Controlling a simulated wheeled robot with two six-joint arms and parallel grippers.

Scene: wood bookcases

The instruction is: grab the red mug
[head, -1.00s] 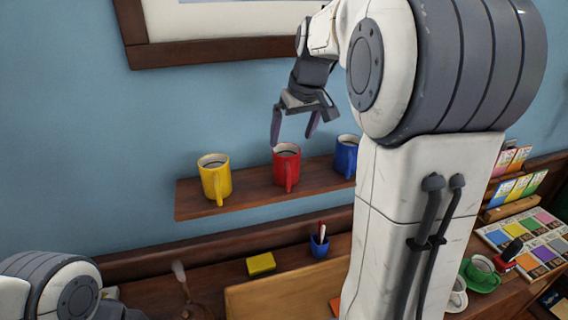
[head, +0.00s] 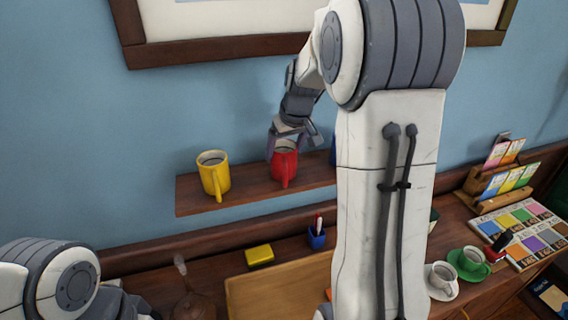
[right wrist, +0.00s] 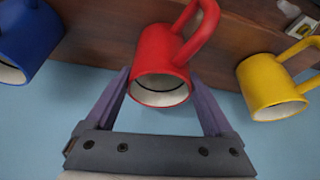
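The red mug (head: 284,165) stands on the wooden wall shelf (head: 252,196) between the yellow mug (head: 214,176) and the blue mug, which is mostly hidden behind my right arm. My right gripper (head: 290,146) is at the top of the red mug. In the right wrist view, the gripper (right wrist: 163,88) is open, with one purple finger on each side of the red mug (right wrist: 165,58). The fingers overlap the mug's rim end; I cannot tell whether they touch it. The red handle points away from the wall. My left gripper is not visible; only part of the left arm shows.
In the right wrist view, the blue mug (right wrist: 25,42) and yellow mug (right wrist: 272,85) flank the red one with gaps. Below, the desk holds a yellow sponge (head: 260,255), a blue pen cup (head: 317,238) and a green cup (head: 470,262). A framed picture (head: 170,52) hangs above.

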